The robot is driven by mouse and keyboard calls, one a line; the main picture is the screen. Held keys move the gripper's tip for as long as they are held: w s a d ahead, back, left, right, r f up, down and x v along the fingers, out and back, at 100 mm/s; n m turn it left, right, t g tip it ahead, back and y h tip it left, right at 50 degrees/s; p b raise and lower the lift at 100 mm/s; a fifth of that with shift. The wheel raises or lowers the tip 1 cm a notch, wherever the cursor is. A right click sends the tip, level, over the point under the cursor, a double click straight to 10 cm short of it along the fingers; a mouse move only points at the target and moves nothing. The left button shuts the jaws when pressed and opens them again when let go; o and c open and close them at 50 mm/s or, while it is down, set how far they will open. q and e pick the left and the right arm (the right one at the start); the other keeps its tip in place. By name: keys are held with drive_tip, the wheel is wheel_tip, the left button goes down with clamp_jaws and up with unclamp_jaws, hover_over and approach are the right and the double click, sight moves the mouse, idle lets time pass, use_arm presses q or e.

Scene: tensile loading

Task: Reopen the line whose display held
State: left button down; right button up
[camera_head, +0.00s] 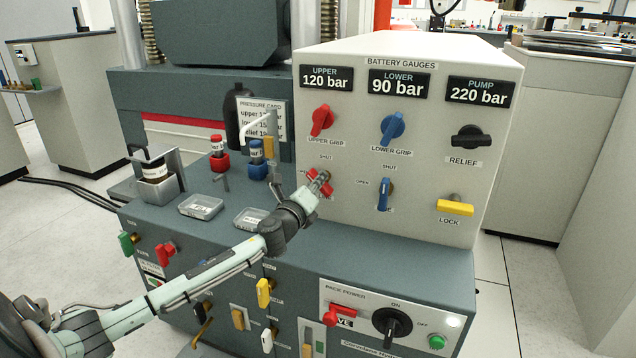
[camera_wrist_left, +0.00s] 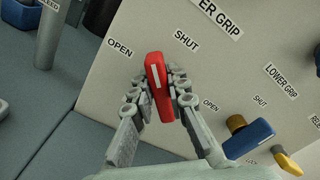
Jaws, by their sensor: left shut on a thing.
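The red upper grip line lever (camera_head: 323,187) is on the white gauge panel, below the red UPPER GRIP knob (camera_head: 322,120). My left gripper (camera_head: 318,183) is shut on this lever; in the left wrist view the red lever (camera_wrist_left: 158,85) sits between the fingers. It looks slanted, its top end between the OPEN and SHUT labels. The blue lower grip line lever (camera_head: 384,195) stands upright under its SHUT label. The upper display (camera_head: 326,78) reads 120 bar, the lower display (camera_head: 399,84) 90 bar and the pump display (camera_head: 480,91) 220 bar. My right gripper is not in view.
The blue LOWER GRIP knob (camera_head: 392,127), black RELIEF knob (camera_head: 470,138) and yellow LOCK lever (camera_head: 455,207) share the panel. A pressure card (camera_head: 258,107) is partly hidden behind a hooked lever. Two small trays (camera_head: 201,206) and red and blue capped cylinders stand left of the gripper.

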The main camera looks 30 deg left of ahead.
use_arm(q)
drive_tip(key=shift+n, duration=1)
drive_tip(key=n, duration=0.2)
drive_tip(key=shift+a+f+n, duration=0.1)
drive_tip(key=shift+f+n, duration=0.05)
drive_tip(key=shift+n, duration=1.25)
drive_tip(key=shift+f+n+p, duration=0.1)
drive_tip(key=shift+n+p, duration=0.2)
drive_tip(key=shift+n, duration=0.7)
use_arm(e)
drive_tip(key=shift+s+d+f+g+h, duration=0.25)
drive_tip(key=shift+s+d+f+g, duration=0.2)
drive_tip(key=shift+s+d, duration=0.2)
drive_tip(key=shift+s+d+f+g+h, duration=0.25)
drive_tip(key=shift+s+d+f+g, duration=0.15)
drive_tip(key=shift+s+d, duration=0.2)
use_arm(q)
drive_tip(key=c, duration=1.5)
unclamp_jaws()
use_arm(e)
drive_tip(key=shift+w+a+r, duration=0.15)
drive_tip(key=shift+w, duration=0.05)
use_arm(q)
drive_tip(key=shift+s, duration=0.1)
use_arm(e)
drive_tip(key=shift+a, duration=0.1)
